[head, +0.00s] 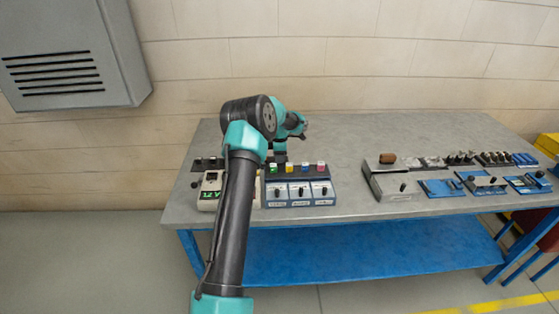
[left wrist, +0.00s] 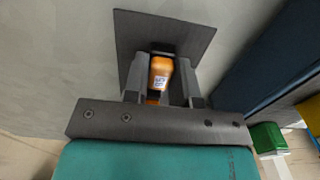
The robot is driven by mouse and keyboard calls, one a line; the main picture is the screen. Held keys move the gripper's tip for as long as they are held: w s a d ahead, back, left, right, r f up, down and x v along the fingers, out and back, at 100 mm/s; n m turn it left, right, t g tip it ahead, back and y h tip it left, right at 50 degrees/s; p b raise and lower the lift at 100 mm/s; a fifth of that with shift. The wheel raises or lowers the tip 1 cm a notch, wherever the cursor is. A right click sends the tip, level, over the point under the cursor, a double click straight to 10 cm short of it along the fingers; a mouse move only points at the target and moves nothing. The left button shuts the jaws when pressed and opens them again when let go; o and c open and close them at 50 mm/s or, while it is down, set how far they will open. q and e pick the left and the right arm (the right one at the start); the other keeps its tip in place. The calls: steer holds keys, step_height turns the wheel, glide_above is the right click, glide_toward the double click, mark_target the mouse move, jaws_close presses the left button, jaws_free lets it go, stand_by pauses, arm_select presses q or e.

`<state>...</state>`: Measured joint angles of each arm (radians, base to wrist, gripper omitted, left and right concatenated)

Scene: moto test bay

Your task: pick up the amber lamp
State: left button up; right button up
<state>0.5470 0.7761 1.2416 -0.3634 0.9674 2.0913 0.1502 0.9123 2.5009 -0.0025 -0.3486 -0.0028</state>
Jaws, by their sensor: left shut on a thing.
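The amber lamp (left wrist: 160,74), a small orange body with a pale printed label, sits between the two fingers of my left gripper (left wrist: 161,80) in the left wrist view. The fingers are shut on it, one on each side. A dark square plate (left wrist: 185,35) lies just beyond the lamp; I cannot tell whether the lamp touches it. In the head view my left gripper (head: 280,157) points down behind the blue-grey switch panel, and the lamp cannot be made out there. My right gripper is not in view.
Blue fixtures and small parts (head: 440,188) fill the table's right side. The grey tabletop (head: 345,150) is clear between.

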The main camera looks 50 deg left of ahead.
arm_select(q)
steer(key=shift+c, duration=0.6)
step_height(320, 180, up, 10)
steer(key=shift+f, duration=0.1)
steer(key=shift+d, duration=0.1)
stand_by(0.5)
